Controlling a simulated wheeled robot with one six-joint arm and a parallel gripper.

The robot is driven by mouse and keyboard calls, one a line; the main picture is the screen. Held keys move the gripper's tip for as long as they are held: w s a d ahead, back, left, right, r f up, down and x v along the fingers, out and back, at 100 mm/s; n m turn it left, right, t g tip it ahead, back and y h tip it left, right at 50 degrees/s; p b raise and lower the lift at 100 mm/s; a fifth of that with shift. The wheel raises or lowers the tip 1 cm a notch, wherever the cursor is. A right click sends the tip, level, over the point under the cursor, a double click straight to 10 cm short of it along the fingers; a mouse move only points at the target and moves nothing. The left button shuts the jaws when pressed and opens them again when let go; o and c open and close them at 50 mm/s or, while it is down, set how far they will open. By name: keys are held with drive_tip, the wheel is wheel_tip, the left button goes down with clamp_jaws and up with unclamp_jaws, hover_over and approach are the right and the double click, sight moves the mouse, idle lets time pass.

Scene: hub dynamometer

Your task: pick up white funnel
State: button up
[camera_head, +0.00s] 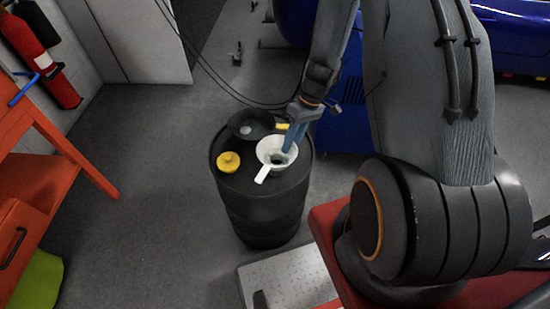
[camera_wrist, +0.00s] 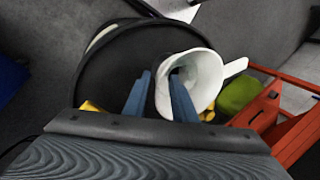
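The white funnel (camera_head: 270,143) sits on top of the black drum (camera_head: 262,205), its handle pointing toward the lower left in the head view. In the wrist view the funnel (camera_wrist: 208,72) is wide-mouthed, with its handle to the right. My gripper (camera_head: 289,150) reaches down at the funnel's right side. In the wrist view its two blue fingers (camera_wrist: 163,85) are apart, one outside the funnel's left wall and one over or inside its mouth. Whether either finger touches the wall cannot be told.
A black round pan-like item (camera_head: 250,123) and a yellow cap (camera_head: 229,161) are also on the drum, close to the funnel. An orange cart (camera_head: 62,140) stands left, a blue cabinet (camera_head: 342,120) behind right. Grey floor lies open between cart and drum.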

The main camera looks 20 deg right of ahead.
drive_tip(key=shift+a+f, duration=0.15)
drive_tip(key=shift+f, duration=0.25)
clamp_jaws()
drive_tip(key=shift+r, duration=0.1)
